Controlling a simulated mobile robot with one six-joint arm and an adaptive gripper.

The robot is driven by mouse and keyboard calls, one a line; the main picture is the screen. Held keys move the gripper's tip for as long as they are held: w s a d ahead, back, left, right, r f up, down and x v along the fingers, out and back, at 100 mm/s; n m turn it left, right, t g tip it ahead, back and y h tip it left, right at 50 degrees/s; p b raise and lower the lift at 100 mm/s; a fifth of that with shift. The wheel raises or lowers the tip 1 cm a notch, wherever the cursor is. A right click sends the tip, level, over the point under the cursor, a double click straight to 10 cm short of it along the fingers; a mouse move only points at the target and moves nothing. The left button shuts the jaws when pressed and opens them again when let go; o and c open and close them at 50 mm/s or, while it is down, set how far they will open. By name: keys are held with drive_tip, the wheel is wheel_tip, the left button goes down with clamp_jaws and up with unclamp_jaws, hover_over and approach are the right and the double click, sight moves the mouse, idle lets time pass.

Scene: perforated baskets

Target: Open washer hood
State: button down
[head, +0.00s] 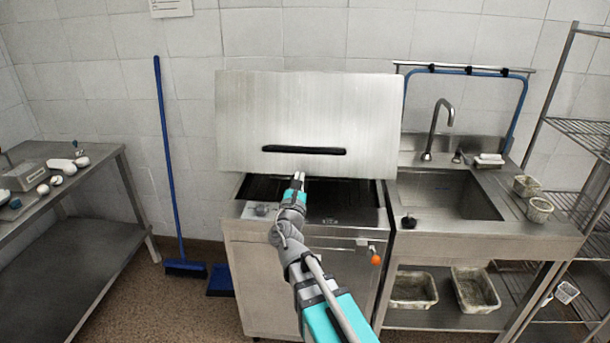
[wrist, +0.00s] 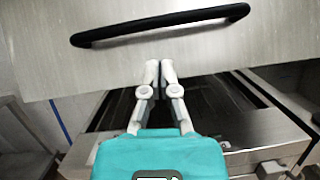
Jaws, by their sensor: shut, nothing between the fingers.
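The washer (head: 300,265) is a steel cabinet against the back wall. Its hood (head: 305,105) is a brushed metal panel, raised, with a dark opening (head: 262,187) below its lower edge. A black bar handle (head: 304,150) runs along the lower part of the hood. My gripper (head: 299,178) is shut and empty, at the hood's lower edge, below the handle. In the wrist view the shut fingertips (wrist: 160,66) overlap the hood's lower edge, under the handle (wrist: 160,25). I cannot tell whether they touch the hood.
A steel sink (head: 450,195) with a tap adjoins the washer on the right. A wire shelf (head: 585,135) stands at the far right. A steel table (head: 75,200) with small items is on the left. A blue broom (head: 167,160) leans on the wall between.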

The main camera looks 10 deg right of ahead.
drive_tip(key=shift+s+f+n+y+b, duration=0.35)
drive_tip(key=shift+f+n+y, duration=0.35)
drive_tip(key=shift+n, duration=0.5)
